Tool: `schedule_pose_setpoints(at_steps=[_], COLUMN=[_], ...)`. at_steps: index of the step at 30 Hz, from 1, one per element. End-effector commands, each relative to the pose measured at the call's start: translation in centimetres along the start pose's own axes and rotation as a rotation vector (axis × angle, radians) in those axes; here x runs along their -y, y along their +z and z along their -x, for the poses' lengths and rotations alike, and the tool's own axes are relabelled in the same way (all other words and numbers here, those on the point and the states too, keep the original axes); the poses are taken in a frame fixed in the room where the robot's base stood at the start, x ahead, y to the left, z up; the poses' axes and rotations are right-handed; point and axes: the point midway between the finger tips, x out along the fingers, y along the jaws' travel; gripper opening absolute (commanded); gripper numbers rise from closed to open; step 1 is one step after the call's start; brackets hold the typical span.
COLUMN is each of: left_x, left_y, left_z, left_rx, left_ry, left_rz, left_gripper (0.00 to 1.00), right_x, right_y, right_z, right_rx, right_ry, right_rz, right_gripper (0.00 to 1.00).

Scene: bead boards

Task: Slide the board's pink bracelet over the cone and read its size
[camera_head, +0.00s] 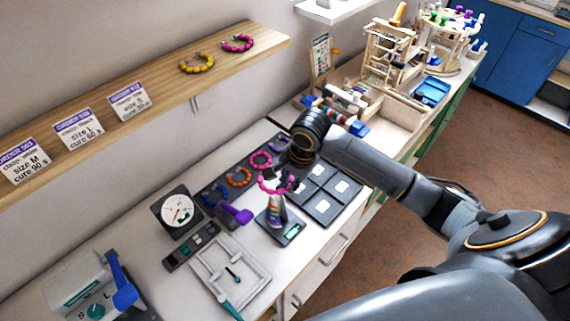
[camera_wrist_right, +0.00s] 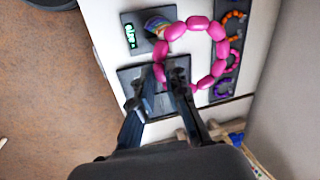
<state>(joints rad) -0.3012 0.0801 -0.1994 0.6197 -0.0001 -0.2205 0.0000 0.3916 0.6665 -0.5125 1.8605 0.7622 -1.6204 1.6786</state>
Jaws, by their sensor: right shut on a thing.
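A pink bracelet (camera_head: 264,186) hangs from my right gripper (camera_head: 291,178), at the top of the cone (camera_head: 276,215) with coloured bands. The cone stands on a dark base with a small green display (camera_head: 292,232). In the right wrist view the bracelet (camera_wrist_right: 221,50) is an open ring of large beads, and my gripper (camera_wrist_right: 168,79) is shut on its near side. The cone (camera_wrist_right: 157,25) shows behind the ring's upper left edge there, not clearly inside it. The display (camera_wrist_right: 130,36) is lit, too blurred to read. My left gripper is out of view.
The dark bead board (camera_head: 217,182) behind holds blue, orange, pink and purple bracelets. A dark tray with white squares (camera_head: 322,190) lies right of the cone. A purple-handled tool (camera_head: 236,214), a dial gauge (camera_head: 177,210) and a white frame (camera_head: 230,272) stand left.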

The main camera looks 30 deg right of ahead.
Motion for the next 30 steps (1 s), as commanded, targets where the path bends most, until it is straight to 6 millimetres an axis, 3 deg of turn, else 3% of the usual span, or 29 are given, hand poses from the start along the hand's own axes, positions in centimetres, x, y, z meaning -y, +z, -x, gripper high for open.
schedule_pose_setpoints(at_steps=[8,30], left_x=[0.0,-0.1], left_y=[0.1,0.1], left_z=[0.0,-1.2], left_rx=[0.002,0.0], left_ry=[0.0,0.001], left_rz=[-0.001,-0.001], left_gripper=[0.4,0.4], right_x=[-0.3,-1.9], right_y=[0.0,0.0], right_z=[-1.4,-8.8], right_rx=[-0.001,0.001], right_ry=[0.002,0.0], right_rz=[-0.007,-0.005], right_gripper=[0.0,0.0])
